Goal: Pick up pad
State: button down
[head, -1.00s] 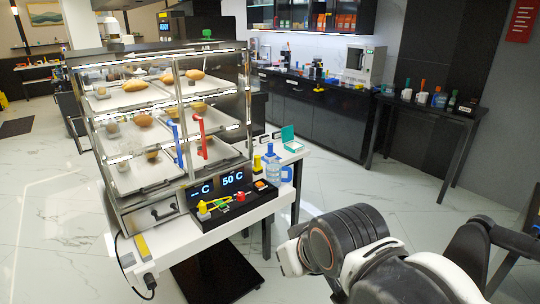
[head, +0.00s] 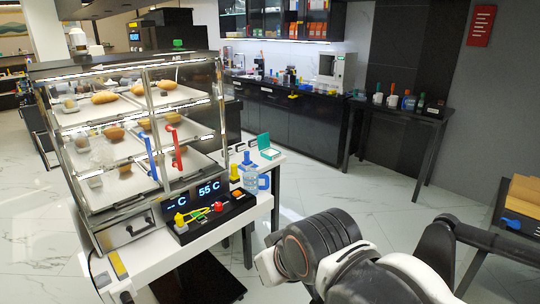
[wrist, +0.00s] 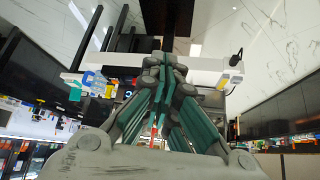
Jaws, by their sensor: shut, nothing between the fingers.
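Two things could be the pad, and I cannot tell for sure which it is. One is a small flat yellow and grey piece (head: 118,265) at the near left corner of the white table; it also shows in the wrist view (wrist: 230,80). The other is an open teal case (head: 268,148) with a pale inside at the table's right end; its teal shows in the wrist view (wrist: 75,93). My gripper (wrist: 165,65) is shut and empty, its fingers together, apart from both. In the head view my arm is at the lower right and the fingertips are not visible.
A glass warming cabinet (head: 140,140) with bread stands on the white table (head: 200,245). A dark side table (head: 400,112) holds bottles. The floor between is clear.

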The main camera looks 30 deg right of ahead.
aim_at(248, 163)
jog(key=i+l, duration=2.45)
jog(key=i, duration=0.15)
